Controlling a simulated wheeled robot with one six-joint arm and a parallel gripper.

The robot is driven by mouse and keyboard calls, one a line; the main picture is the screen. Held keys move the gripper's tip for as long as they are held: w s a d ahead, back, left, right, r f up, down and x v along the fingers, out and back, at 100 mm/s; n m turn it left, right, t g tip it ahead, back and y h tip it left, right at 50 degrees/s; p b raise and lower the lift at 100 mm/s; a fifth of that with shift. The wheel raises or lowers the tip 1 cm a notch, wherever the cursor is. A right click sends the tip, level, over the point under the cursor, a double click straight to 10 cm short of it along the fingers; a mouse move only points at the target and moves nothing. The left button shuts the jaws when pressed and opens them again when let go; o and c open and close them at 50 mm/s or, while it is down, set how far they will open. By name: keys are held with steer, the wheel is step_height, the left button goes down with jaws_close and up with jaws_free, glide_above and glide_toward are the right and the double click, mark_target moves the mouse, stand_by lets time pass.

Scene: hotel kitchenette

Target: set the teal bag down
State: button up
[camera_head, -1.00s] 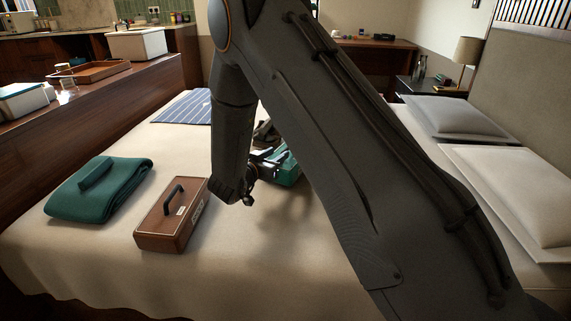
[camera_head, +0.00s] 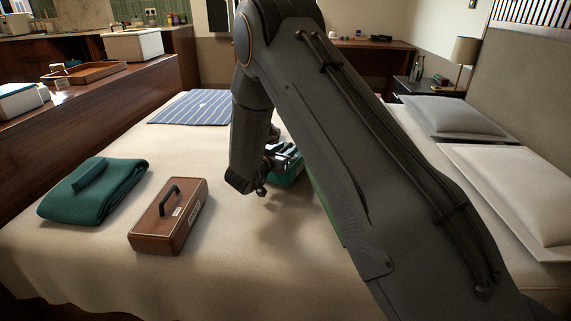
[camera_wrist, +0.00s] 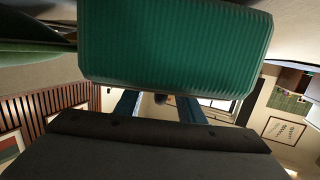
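The teal bag (camera_head: 287,179) shows in part in the head view beside my forearm, over the middle of the bed. My upper arm hides the rest. In the wrist view the teal bag (camera_wrist: 175,45) fills the top middle as a ribbed, rounded box. My gripper (camera_head: 277,157) is at the bag's top in the head view. In the wrist view its two bluish fingers (camera_wrist: 160,100) run up to the bag, and their tips are hidden behind it. The gripper appears shut on the bag. A dark shadow on the bed below suggests it hangs above the cover.
The cream bed (camera_head: 230,270) has clear room in front. On it are a brown case with a handle (camera_head: 160,232), a folded green item (camera_head: 95,195) and a striped blue cloth (camera_head: 192,107). Pillows (camera_head: 515,190) lie right. A green strip (camera_head: 326,208) shows beside my arm.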

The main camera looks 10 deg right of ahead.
jaws_close()
stand_by(1.3)
